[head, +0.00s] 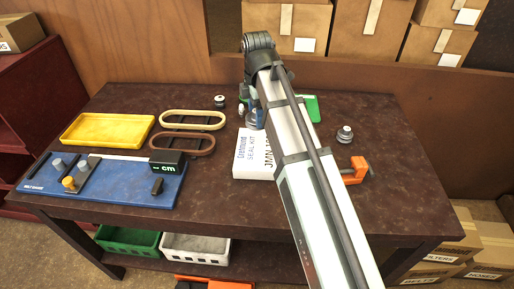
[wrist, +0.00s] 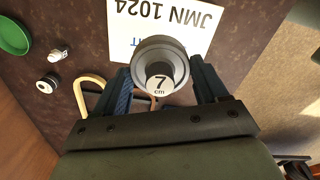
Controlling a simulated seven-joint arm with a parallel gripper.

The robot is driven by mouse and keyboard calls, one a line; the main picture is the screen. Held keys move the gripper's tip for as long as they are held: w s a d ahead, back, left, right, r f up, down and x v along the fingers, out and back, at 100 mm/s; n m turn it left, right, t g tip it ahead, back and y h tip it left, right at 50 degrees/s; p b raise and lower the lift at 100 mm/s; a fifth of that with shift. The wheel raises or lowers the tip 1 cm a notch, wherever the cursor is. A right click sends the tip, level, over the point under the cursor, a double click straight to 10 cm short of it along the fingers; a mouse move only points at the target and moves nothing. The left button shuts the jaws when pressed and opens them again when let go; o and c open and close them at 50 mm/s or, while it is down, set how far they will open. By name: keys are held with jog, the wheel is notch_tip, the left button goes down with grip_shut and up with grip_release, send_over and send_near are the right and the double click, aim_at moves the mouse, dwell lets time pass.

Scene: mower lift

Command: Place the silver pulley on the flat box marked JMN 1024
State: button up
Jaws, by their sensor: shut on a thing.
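The silver pulley (wrist: 161,58) is between the two fingers of my gripper (wrist: 160,84) in the wrist view, with a "7 cm" label facing the camera. My gripper is shut on it. The flat white box marked JMN 1024 (head: 242,167) lies on the table in the head view, partly hidden by my arm. In the wrist view the box (wrist: 187,22) shows beyond the pulley, and the pulley overlaps its edge in the picture. The height between them is hard to tell. In the head view my gripper (head: 254,116) is at the box's far side, largely covered by my arm.
A yellow tray (head: 108,129), two belts (head: 193,119) and a blue measuring board (head: 110,188) fill the left of the table. A black-and-white roller (head: 220,101) stands behind the box. A grey pulley (head: 345,134) and an orange clamp (head: 356,171) are at the right.

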jog(key=shift+m, duration=0.5)
jog(key=shift+s+f, duration=0.1)
jog(key=shift+f, duration=0.3)
send_near(257, 148)
jog(key=shift+f, duration=2.55)
jog(key=shift+f, duration=0.15)
jog(key=o, duration=1.2)
jog(key=shift+o, duration=0.2)
notch_tip(257, 148, up, 12)
jog(key=shift+r, duration=0.15)
